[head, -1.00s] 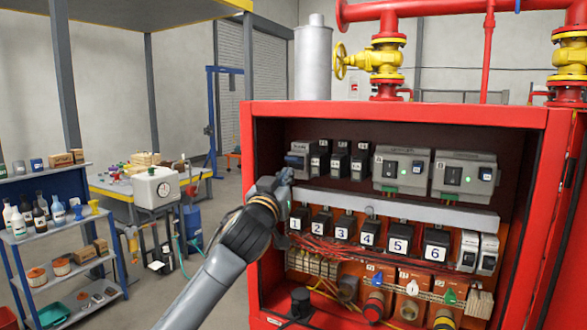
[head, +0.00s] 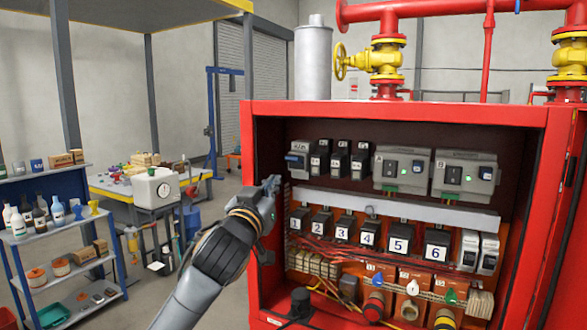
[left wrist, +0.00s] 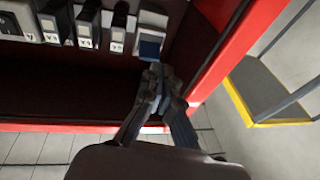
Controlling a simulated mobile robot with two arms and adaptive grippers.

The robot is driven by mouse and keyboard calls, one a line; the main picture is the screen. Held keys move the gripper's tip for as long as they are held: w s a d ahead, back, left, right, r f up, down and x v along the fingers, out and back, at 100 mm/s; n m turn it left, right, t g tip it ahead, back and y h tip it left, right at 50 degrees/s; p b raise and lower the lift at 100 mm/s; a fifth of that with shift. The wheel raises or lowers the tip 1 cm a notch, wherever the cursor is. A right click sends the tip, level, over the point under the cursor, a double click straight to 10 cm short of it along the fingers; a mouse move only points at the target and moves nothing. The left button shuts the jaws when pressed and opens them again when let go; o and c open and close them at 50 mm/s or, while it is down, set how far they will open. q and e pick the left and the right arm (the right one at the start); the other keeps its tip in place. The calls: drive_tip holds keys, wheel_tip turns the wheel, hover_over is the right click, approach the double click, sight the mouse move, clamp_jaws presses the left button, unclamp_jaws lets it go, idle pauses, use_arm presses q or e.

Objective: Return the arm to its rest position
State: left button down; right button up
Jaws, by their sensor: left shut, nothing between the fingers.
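My left gripper (head: 270,186) is shut and empty. In the head view it stands at the left front edge of the open red cabinet (head: 247,150), just below and to the left of the top row of breakers. In the left wrist view its closed fingertips (left wrist: 155,75) point toward a grey breaker with a blue part (left wrist: 150,45); I cannot tell the exact gap. The same grey-blue breaker (head: 297,160) sits at the left end of the upper row in the head view. My right gripper is not in view.
The cabinet holds numbered black breakers (head: 344,228), two grey modules and coloured knobs (head: 412,288). Red pipes with yellow valves (head: 386,57) rise above it. A blue shelf (head: 60,228) and a yellow workbench (head: 115,188) stand at the left. Floor between shelf and cabinet is mostly free.

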use_arm(q)
drive_tip(key=s+a+f+n+g+y, duration=0.15)
drive_tip(key=s+f, duration=0.25)
drive_tip(key=f, duration=0.7)
drive_tip(key=s+a+f+g+y, duration=0.1)
drive_tip(key=s+a+f+g, duration=0.25)
drive_tip(key=f, duration=0.65)
drive_tip(key=s+a+f+g+y, duration=0.15)
drive_tip(key=s+f, duration=0.25)
drive_tip(key=f, duration=0.7)
drive_tip(key=s+a+f+g, duration=0.3)
drive_tip(key=s+f, duration=0.3)
drive_tip(key=s, duration=0.5)
drive_tip(key=s+a+f+g+y, duration=0.1)
drive_tip(key=s+a+f+g, duration=0.25)
drive_tip(key=s+f, duration=0.55)
drive_tip(key=s+a+f+g, duration=0.3)
drive_tip(key=s+f, duration=0.1)
drive_tip(key=s, duration=1)
wheel_tip(320, 180, down, 30)
drive_tip(key=g+b, duration=0.1)
drive_tip(key=b, duration=0.2)
drive_tip(key=s+a+f+g+b, duration=0.1)
drive_tip(key=s+a+f+b, duration=0.1)
drive_tip(key=s+f, duration=1.5)
drive_tip(key=shift+s+a+f+m+y, duration=0.2)
drive_tip(key=shift+a+f+m+y, duration=0.15)
drive_tip(key=shift+a, duration=0.2)
